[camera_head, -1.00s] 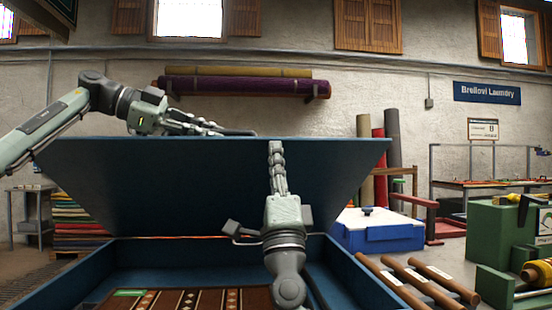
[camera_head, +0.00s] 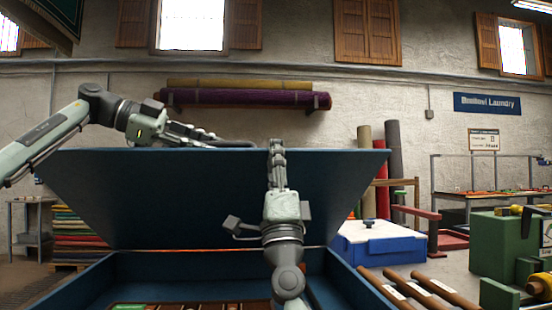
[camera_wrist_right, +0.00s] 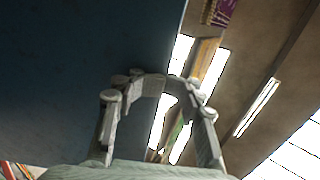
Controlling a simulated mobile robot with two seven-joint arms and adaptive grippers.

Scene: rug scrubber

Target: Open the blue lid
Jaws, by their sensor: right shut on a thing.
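The blue lid (camera_head: 180,195) stands raised and tilted over the open blue box (camera_head: 335,285) in the head view. Its flat inner face is toward me. My left gripper (camera_head: 238,143) lies along the lid's top edge at the middle; whether its fingers are open or shut is unclear. My right gripper (camera_head: 276,150) points up in front of the lid, with its fingertips at the top edge, shut on the lid. In the right wrist view, the right gripper's fingers (camera_wrist_right: 158,105) show beside the dark blue lid (camera_wrist_right: 70,70), which fills the left side.
Brown patterned goods (camera_head: 190,306) lie in the box. Wooden rollers (camera_head: 415,288) and a green machine (camera_head: 500,255) stand at the right. A white-topped blue chest (camera_head: 375,242) is behind the box. Rolled rugs (camera_head: 245,97) hang on the wall.

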